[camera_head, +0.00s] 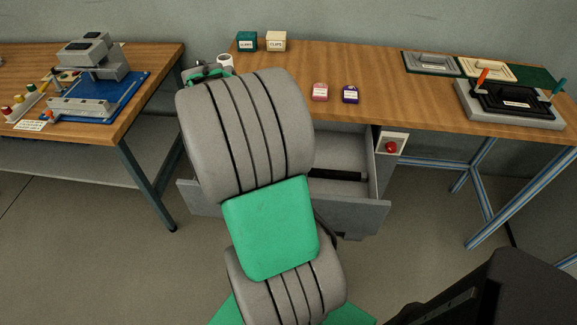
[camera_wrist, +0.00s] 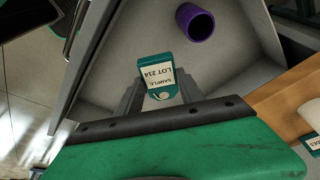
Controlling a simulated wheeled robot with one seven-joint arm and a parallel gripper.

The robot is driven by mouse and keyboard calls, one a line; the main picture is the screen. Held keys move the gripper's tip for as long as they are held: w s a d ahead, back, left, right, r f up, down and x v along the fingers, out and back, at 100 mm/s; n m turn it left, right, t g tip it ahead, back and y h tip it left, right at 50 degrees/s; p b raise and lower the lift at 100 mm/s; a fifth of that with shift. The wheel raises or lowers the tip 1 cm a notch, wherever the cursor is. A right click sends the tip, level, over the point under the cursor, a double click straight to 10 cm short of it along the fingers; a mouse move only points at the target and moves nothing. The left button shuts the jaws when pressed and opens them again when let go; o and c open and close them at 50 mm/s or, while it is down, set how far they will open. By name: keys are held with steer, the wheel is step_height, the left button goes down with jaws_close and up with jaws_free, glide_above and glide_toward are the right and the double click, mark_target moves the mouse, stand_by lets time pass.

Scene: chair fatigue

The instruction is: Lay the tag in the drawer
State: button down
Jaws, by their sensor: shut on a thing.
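The tag (camera_wrist: 158,75), teal with a white label reading SAMPLE LOT 214, is between the fingers of my gripper (camera_wrist: 160,90) in the wrist view. The gripper is shut on it. The open grey drawer (camera_wrist: 120,85) spreads out beyond the tag in that view; the tag appears over its inside, and I cannot tell how high above the floor. A purple cylinder (camera_wrist: 195,22) is inside the drawer.
A red button (camera_head: 391,147) sits right of the drawer. A second bench (camera_head: 150,60) stands left.

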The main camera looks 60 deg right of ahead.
mark_target(316, 185)
steer(key=s+d+f+m+g+y, duration=0.1)
steer(key=s+d+f+m, duration=0.3)
steer(key=s, duration=0.4)
steer(key=s+d+f+m+g+y, duration=0.1)
steer(key=s+d+m, duration=0.4)
steer(key=s+m, duration=0.15)
steer(key=x, duration=0.7)
steer(key=w+a+x, duration=0.1)
steer(key=x, duration=0.2)
steer(key=shift+f, duration=0.5)
steer(key=c, duration=0.7)
jaws_free()
steer(key=shift+r, duration=0.1)
steer(key=shift+c, duration=0.2)
